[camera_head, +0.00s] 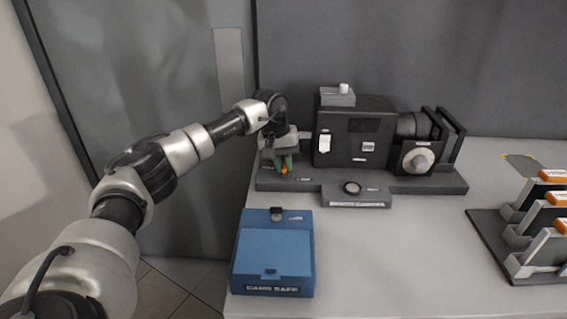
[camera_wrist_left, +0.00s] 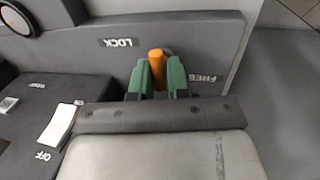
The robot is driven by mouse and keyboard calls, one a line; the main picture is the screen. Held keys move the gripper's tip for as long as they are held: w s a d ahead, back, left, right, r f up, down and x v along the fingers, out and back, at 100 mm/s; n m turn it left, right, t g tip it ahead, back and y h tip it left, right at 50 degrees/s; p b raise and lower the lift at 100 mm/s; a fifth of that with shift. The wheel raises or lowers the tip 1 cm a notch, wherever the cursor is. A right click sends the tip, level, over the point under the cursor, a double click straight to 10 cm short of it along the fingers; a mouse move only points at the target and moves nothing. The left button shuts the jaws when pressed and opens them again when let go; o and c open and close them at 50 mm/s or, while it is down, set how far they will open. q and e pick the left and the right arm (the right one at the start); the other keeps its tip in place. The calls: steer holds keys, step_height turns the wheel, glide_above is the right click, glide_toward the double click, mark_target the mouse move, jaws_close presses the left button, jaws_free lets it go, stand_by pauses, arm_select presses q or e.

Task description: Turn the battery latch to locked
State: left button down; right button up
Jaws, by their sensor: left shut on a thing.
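The battery latch is an orange lever (camera_wrist_left: 157,68) at the left end of the dark camera rig's base (camera_head: 420,184). My left gripper (camera_wrist_left: 159,77) has green fingers and is shut on the orange lever. In the left wrist view the lever stands between the words LOCK (camera_wrist_left: 118,42) and FREE (camera_wrist_left: 205,78). In the head view the left gripper (camera_head: 284,165) reaches down beside the camera body (camera_head: 350,150), and the lever's orange tip shows just below the fingers. The lever's lower part is hidden by the fingers. My right gripper is not in view.
A blue card safe (camera_head: 273,255) stands on the white table (camera_head: 390,260) in front of the rig. A dark rack (camera_head: 490,240) with orange-topped items stands at the right. The camera body is close to the gripper's right. The table's front middle is clear.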

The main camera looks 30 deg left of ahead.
arm_select(q)
steer(key=shift+r, duration=0.15)
steer(key=c, duration=1.1)
jaws_free()
steer(key=shift+d, duration=0.1)
steer(key=shift+c, duration=0.2)
steer(key=v, duration=1)
steer(key=shift+r, duration=0.3)
